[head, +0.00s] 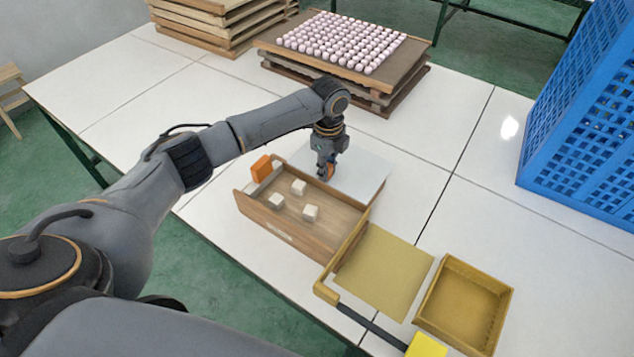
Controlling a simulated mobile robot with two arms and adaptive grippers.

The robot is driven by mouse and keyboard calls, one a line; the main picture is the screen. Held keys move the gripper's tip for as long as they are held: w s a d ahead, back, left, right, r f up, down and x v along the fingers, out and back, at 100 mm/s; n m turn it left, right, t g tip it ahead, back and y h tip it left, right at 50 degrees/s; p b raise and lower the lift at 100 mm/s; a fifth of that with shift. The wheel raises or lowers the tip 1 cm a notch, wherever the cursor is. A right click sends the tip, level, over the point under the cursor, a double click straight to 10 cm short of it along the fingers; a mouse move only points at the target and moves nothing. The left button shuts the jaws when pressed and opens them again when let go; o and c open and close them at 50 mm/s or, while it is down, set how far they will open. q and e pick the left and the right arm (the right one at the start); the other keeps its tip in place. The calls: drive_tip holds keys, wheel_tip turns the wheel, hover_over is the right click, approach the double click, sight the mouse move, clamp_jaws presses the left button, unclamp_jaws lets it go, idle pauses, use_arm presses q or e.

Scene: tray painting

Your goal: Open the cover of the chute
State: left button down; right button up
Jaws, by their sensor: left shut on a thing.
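The chute appears to be the open-topped wooden box (325,228) at the middle of the table, with a few white cubes (298,187) inside. An orange block (261,168) stands at its far left corner. My left gripper (327,176) is at the far side of the box and is shut on a small orange piece (331,171), mostly hidden by the fingers. I cannot tell for sure whether this piece belongs to the cover. A flat white panel (358,178) lies behind the box. My right gripper is not in view.
A tan sheet (385,270) and an empty tan tray (465,302) lie to the right, near a yellow block (427,346) and a dark bar. A stack of boards with pink balls (345,42) stands behind. A blue crate (585,130) stands at right. The left table surface is clear.

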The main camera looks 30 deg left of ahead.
use_arm(q)
drive_tip(key=shift+w+d, duration=0.1)
drive_tip(key=shift+w, duration=0.45)
drive_tip(key=c, duration=1.2)
unclamp_jaws()
drive_tip(key=shift+o, duration=0.2)
drive_tip(key=shift+r, duration=0.1)
wheel_tip(320, 180, up, 12)
